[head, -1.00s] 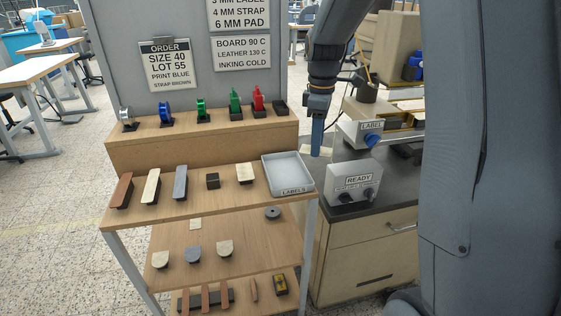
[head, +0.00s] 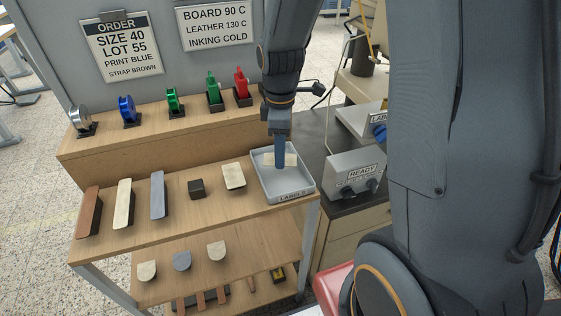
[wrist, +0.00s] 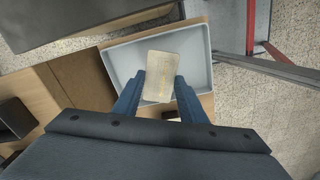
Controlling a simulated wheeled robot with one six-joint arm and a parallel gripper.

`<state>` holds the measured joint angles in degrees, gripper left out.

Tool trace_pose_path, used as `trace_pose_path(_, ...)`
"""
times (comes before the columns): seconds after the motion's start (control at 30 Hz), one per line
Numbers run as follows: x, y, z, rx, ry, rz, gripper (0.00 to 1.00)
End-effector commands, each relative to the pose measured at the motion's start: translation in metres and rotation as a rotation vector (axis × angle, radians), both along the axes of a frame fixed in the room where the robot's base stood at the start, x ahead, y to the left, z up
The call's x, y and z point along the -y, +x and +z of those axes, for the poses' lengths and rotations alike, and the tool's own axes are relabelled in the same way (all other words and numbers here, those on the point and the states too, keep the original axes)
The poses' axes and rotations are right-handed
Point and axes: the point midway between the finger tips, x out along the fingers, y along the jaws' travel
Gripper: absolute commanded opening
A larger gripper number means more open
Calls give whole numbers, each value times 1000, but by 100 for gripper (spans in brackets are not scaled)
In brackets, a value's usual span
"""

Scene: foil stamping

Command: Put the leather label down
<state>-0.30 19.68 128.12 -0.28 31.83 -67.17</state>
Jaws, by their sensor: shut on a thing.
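The leather label (wrist: 161,77) is a pale cream rectangle held between the blue fingers of my gripper (wrist: 158,96) in the wrist view. In the head view the label (head: 290,160) shows on both sides of my gripper (head: 280,165), over the grey tray marked LABELS (head: 305,186). The tray also shows in the wrist view (wrist: 200,50), beneath the label. My gripper is shut on the label. I cannot tell whether the label touches the tray floor.
A wooden shelf (head: 150,222) left of the tray bears several strips, a dark block (head: 196,189) and a cream pad (head: 233,176). A raised ledge with coloured spools stands behind. The READY box (head: 355,172) stands close to the tray's right.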

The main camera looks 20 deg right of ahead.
Motion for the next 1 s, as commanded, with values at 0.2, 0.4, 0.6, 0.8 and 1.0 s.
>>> trace_pose_path(0.2, 1, -1, -19, -4, 0, -2, 17)
trace_pose_path(0.4, 2, -1, -42, -2, 0, -4, 17)
trace_pose_path(0.6, 2, 0, -47, 0, 0, -4, 17)
trace_pose_path(0.8, 2, 0, -48, 0, 0, -4, 17)
trace_pose_path(1.0, 2, 0, -50, 0, 0, -4, 56)
